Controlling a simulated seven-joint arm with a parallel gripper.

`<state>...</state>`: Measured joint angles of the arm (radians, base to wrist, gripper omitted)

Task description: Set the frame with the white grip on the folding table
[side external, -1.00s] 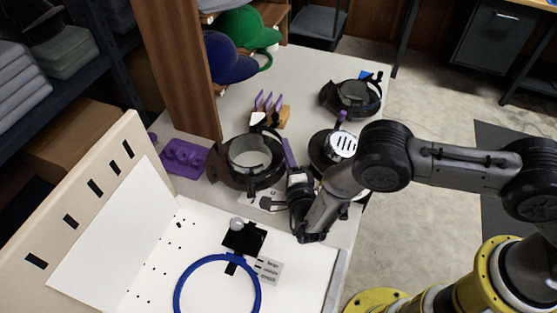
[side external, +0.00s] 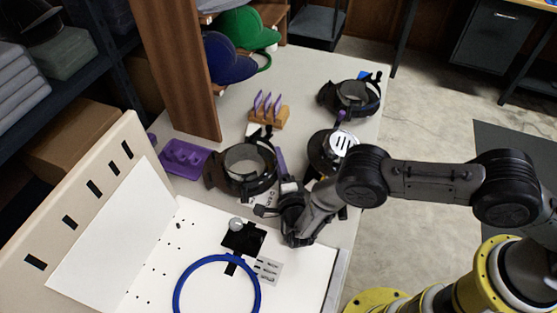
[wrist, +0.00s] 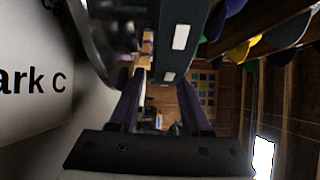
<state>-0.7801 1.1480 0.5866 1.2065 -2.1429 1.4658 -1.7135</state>
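Black round cap frames stand on the light grey table (side external: 312,72), which I take as the folding table. The nearest black frame (side external: 238,180) is at my gripper (side external: 281,164) and looks tilted. A small white patch shows behind its far rim, but I cannot tell whether it is its grip. I cannot clearly see whether the frame touches the table.
Another frame with a purple grip (side external: 341,116) and one with a blue grip (side external: 363,75) stand further back. A purple tray (side external: 183,157) and a wooden holder (side external: 268,118) are near the wooden post (side external: 180,60). A blue hoop (side external: 178,290) lies on the white board in front.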

